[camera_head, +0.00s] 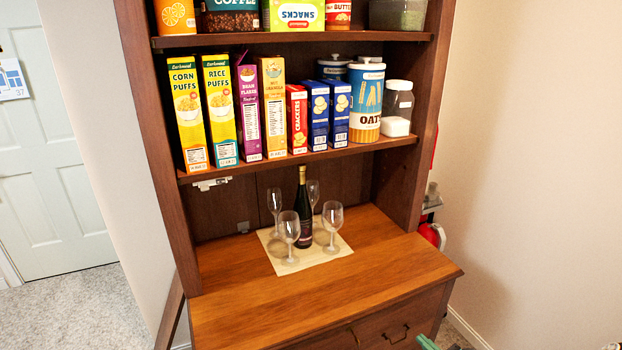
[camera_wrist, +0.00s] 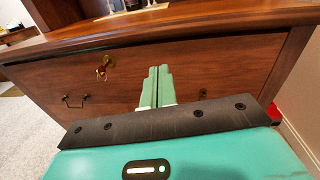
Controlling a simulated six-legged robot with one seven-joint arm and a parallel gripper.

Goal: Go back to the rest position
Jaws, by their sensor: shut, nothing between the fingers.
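My gripper (camera_wrist: 157,86) is in the wrist view, with its two green fingers pressed together and nothing between them. It is in front of the hutch's wooden drawer front (camera_wrist: 205,75), below the edge of the counter. I cannot tell the exact gap to the wood. In the head view only a small green piece of my arm or gripper shows at the bottom edge, right of the drawer handle (camera_head: 396,334). The hutch (camera_head: 250,306) stands upright with its shelves above the counter.
A wine bottle (camera_head: 304,215) and several glasses, including one at the right (camera_head: 332,217), stand on a pale mat (camera_head: 285,268). Cereal boxes, such as Corn Puffs (camera_head: 187,112), line the shelf (camera_head: 270,164). A red object (camera_head: 431,235) is beside the hutch. Carpet (camera_head: 60,310) is clear at left.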

